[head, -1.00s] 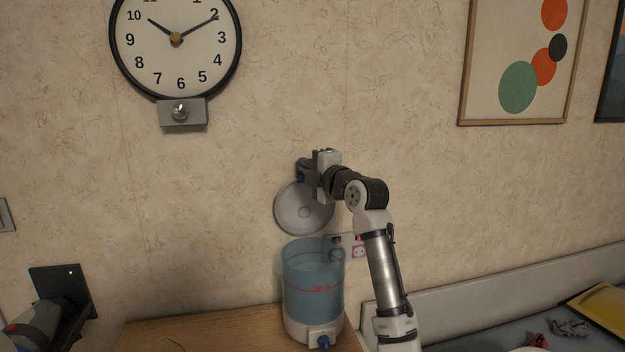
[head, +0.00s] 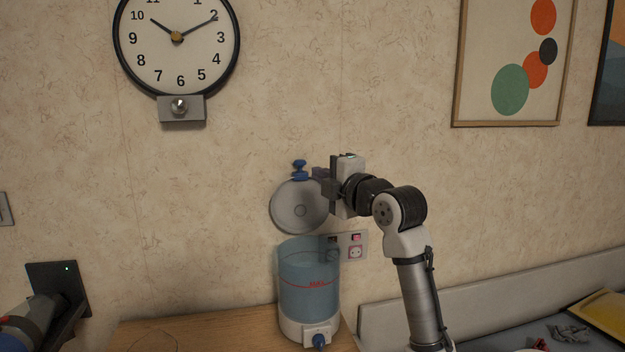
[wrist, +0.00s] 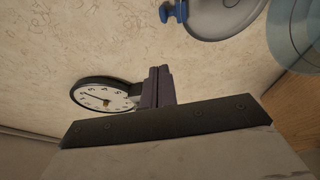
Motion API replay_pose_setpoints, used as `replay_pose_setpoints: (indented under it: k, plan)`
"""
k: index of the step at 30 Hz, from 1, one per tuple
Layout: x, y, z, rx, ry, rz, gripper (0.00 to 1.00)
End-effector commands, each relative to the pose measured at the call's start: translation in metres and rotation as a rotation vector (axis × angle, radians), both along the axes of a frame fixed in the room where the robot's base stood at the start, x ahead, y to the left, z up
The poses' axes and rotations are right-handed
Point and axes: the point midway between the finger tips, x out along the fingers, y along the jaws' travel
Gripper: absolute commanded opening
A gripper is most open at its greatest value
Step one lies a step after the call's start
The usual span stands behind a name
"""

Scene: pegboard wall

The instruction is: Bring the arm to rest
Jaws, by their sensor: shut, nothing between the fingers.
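My gripper (head: 318,173) is raised in front of the wall, its fingers pointing left in the head view. In the wrist view the two fingers of my gripper (wrist: 158,87) are together with nothing between them. A round grey lid (head: 299,207) with a blue knob (head: 300,170) stands upright behind and left of the gripper. In the head view the fingers are just right of the knob. The lid also shows at the top of the wrist view (wrist: 222,14), apart from the fingers.
A blue-tinted clear container (head: 309,283) with a tap stands on a wooden table (head: 220,325). Behind it are wall sockets (head: 355,247). A clock (head: 178,45) hangs at upper left above a grey bracket (head: 182,109). A bench with a yellow item (head: 603,312) lies at right.

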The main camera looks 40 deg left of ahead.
Motion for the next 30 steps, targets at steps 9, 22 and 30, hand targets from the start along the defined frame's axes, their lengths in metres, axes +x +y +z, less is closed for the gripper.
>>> replay_pose_setpoints:
  k: [9,22,30]
  plan:
    - [-0.004,-0.004,0.0,0.008,0.003,0.001,0.0]
    - [-0.189,0.023,0.038,0.792,0.291,0.292,0.0]
    - [-0.349,-0.063,0.054,1.211,0.476,0.841,0.0]
